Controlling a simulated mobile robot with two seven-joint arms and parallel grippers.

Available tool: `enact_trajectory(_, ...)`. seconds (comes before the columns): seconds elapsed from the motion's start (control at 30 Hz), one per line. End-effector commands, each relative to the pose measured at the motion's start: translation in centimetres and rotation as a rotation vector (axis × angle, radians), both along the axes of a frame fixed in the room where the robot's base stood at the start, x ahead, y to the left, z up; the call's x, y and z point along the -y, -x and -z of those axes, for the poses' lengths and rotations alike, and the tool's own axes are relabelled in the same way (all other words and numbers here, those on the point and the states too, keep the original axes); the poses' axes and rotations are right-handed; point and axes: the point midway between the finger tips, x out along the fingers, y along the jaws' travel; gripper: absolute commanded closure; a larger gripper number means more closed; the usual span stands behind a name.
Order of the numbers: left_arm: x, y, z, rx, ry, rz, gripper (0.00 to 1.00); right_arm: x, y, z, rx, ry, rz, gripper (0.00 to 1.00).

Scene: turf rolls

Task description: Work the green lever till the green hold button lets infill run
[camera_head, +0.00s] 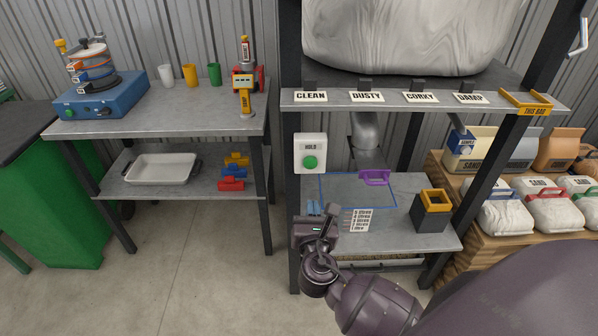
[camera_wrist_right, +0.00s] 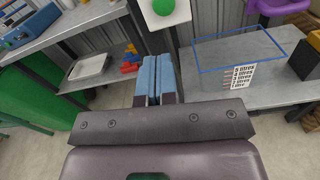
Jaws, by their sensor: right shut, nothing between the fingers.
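The green hold button (camera_head: 310,162) sits on a white plate marked HOLD on the left post of the rack; its green face also shows in the right wrist view (camera_wrist_right: 163,7). I see no green lever; a purple handle (camera_head: 374,178) is below the grey spout (camera_head: 366,135). A clear, blue-edged box (camera_head: 338,190) with a litre scale stands on the rack's lower shelf below the spout; I cannot see any infill in it. My right gripper (camera_head: 314,207) is shut and empty, below the button and apart from it, in front of the box's left side. My left gripper is not in view.
A dark bin with a yellow rim (camera_head: 433,203) stands right of the box. Sand bags (camera_head: 505,217) fill the right side. A bench (camera_head: 165,112) with a blue sieve shaker and cups is at left. The floor between bench and rack is clear.

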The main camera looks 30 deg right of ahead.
Motion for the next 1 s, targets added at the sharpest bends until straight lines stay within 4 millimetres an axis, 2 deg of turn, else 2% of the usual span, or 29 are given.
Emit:
enact_trajectory(0.2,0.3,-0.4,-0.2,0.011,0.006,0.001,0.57,0.2,0.1,0.0,-0.058,0.099,0.015,1.0)
enact_trajectory(0.67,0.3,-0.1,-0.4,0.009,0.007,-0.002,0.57,0.4,-0.1,0.0,-0.064,0.108,0.014,1.0)
enact_trajectory(0.83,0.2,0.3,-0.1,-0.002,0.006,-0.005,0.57,1.3,-1.6,0.0,-0.063,0.109,0.015,1.0)
enact_trajectory(1.0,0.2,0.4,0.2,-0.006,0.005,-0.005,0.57,2.8,-4.1,0.0,-0.063,0.108,0.014,1.0)
